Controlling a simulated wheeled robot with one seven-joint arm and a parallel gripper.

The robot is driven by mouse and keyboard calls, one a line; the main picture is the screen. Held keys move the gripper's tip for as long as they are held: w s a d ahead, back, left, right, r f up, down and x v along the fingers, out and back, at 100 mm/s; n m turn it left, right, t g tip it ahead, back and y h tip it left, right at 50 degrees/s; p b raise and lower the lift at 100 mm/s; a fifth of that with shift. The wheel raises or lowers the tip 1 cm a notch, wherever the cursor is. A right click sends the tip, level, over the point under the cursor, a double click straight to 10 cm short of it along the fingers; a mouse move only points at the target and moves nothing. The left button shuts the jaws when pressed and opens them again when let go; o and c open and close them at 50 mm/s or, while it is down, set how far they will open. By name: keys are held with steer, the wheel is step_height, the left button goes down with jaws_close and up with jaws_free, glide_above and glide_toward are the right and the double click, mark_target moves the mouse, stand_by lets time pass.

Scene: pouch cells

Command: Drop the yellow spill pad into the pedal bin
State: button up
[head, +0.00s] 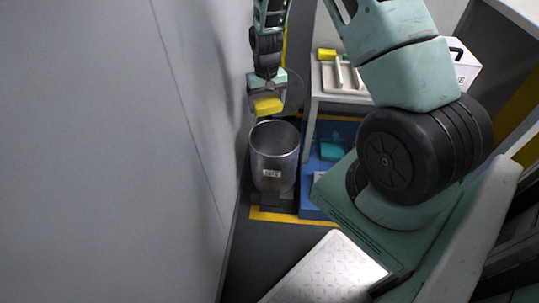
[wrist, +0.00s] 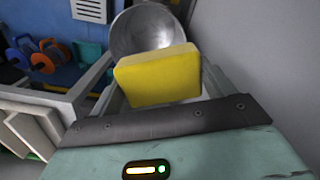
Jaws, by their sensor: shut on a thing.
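The yellow spill pad (head: 268,106) is a soft-looking block held in my gripper (head: 266,90). My gripper is shut on it. In the wrist view the pad (wrist: 157,75) fills the space between the fingers. The pedal bin (head: 275,158) is a grey metal cylinder with a small label on its front. Its round mouth is open and its lid (head: 294,92) stands up behind. In the head view the pad appears just above the far rim of the bin, apart from it. In the wrist view the bin (wrist: 146,27) shows beyond the pad, which hides part of it.
A pale wall (head: 180,150) runs close along the left of the bin. To the right stands a grey table (head: 345,98) with a tray and another yellow block (head: 327,54) on it. A blue base (head: 314,205) with a teal item lies below the table.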

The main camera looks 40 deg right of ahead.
steer(key=d+f+m+b, duration=0.1)
steer(key=d+f+b, duration=0.2)
steer(key=f, duration=0.3)
steer(key=d+f+b, duration=0.3)
steer(key=f+b, duration=0.1)
steer(key=f, duration=0.1)
steer(key=shift+f+m, duration=0.4)
steer(key=shift+s, duration=0.15)
steer(key=o, duration=0.8)
steer(key=shift+r, duration=0.15)
step_height(320, 180, up, 17)
steer(key=p, duration=0.5)
steer(key=shift+r, duration=0.1)
